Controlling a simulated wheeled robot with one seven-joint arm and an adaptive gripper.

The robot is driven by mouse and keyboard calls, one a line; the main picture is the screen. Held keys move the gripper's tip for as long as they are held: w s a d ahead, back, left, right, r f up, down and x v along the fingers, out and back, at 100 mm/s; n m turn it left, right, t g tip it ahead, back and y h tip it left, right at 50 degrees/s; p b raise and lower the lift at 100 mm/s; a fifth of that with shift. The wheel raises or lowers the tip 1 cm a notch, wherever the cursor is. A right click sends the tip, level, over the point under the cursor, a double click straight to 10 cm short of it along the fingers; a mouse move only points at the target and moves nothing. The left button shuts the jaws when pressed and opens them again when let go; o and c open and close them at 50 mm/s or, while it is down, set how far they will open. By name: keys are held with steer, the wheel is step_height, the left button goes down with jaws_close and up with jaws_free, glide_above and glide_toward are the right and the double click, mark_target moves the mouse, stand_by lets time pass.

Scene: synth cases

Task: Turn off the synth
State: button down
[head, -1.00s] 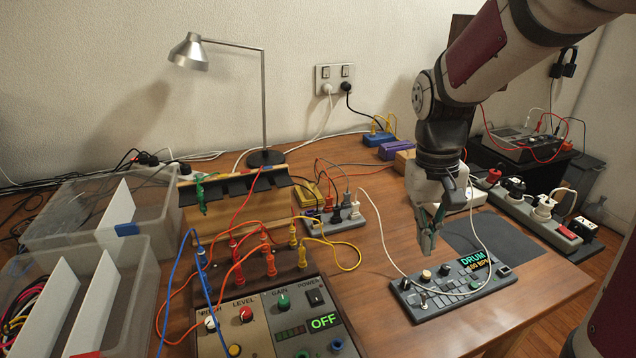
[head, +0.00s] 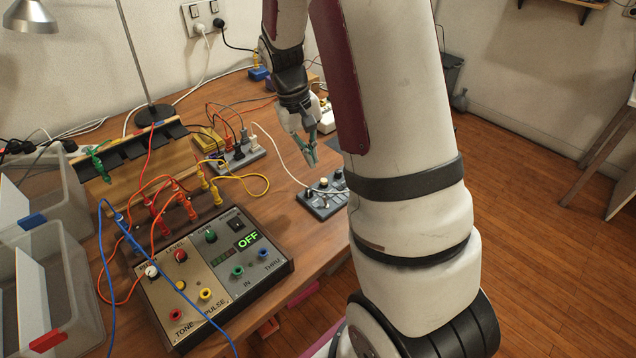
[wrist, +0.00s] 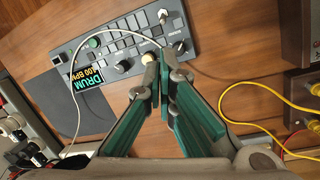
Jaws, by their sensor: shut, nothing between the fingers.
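The synth (head: 216,291) is a grey and beige box with knobs, coloured jacks and patch cables, at the front of the table. Its green display (head: 248,241) reads OFF, and a dark power switch (head: 235,224) sits beside the display. My gripper (head: 311,162) has green-lined fingers, is shut and empty, and hangs to the right of and behind the synth, over the table near a drum machine (head: 318,206). In the wrist view my fingertips (wrist: 164,58) overlap the edge of the drum machine (wrist: 143,47); contact cannot be told.
The drum machine's screen (wrist: 88,80) reads DRUM 100 BPM. A white cable loops over it. My arm hides the table's right side. A lamp (head: 152,100), a wooden cable rack (head: 130,178) and clear bins (head: 70,270) stand left. A grey power strip (head: 240,157) lies behind.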

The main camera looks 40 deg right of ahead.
mark_target(319, 194)
steer(key=f, duration=0.3)
steer(key=s+d+f, duration=0.1)
steer(key=f, duration=0.2)
steer(key=f+b, duration=0.1)
steer(key=f, duration=0.2)
steer(key=shift+s+d+f, duration=0.15)
steer(key=shift+s+f, duration=0.2)
steer(key=shift+f, duration=0.05)
steer(key=shift+r, duration=0.1)
